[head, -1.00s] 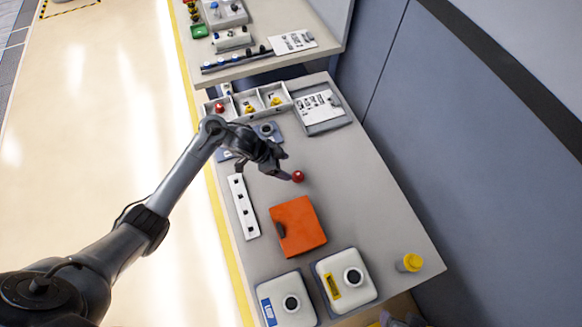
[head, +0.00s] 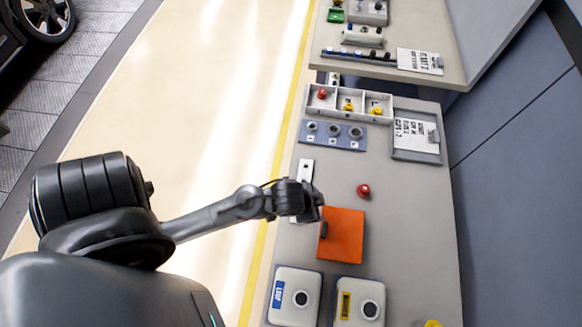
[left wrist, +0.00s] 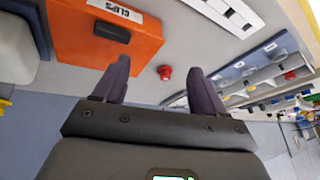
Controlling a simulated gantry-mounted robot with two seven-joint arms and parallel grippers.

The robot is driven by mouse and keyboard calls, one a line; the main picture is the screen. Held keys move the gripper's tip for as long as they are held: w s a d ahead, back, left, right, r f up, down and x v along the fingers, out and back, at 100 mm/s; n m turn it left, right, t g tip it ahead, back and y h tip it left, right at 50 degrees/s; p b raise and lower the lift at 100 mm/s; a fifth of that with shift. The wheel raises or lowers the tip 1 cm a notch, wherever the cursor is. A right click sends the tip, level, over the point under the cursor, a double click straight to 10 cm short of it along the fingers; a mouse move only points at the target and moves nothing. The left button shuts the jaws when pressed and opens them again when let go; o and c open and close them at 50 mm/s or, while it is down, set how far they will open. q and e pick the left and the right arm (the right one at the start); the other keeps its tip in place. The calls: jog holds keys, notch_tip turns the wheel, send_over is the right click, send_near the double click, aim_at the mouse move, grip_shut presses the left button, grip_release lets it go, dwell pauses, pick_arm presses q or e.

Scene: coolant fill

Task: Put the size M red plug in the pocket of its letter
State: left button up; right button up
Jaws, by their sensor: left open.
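A red plug (head: 364,190) stands on the grey table just beyond the orange case; it also shows in the left wrist view (left wrist: 165,73), between the fingers but farther off. Its size letter cannot be read. My left gripper (head: 312,207) is open and empty beside the orange case's far left corner, apart from the plug. A white tray (head: 349,114) with three pockets stands at the table's far end. Its left pocket holds another red plug (head: 322,95); the middle and right pockets hold yellow ones. The pocket letters are too small to read. My right gripper is not in view.
The orange case (head: 341,236), labelled CLIPS in the wrist view, lies near my gripper. A white strip (head: 303,178) lies left. A blue three-port panel (head: 331,135) and a clipboard (head: 416,134) lie farther back. Two white canisters (head: 359,302) stand in front. The right side is clear.

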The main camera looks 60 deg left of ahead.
pick_arm(q)
jog(key=shift+o, duration=0.2)
jog(key=s+r+n+g, duration=0.1)
jog(key=s+r+n, duration=0.1)
jog(key=s, duration=0.5)
jog(key=shift+s+a+r+g, duration=0.2)
jog(key=shift+s+a+g, duration=0.05)
jog(key=shift+a+g, duration=0.05)
jog(key=shift+w, duration=0.1)
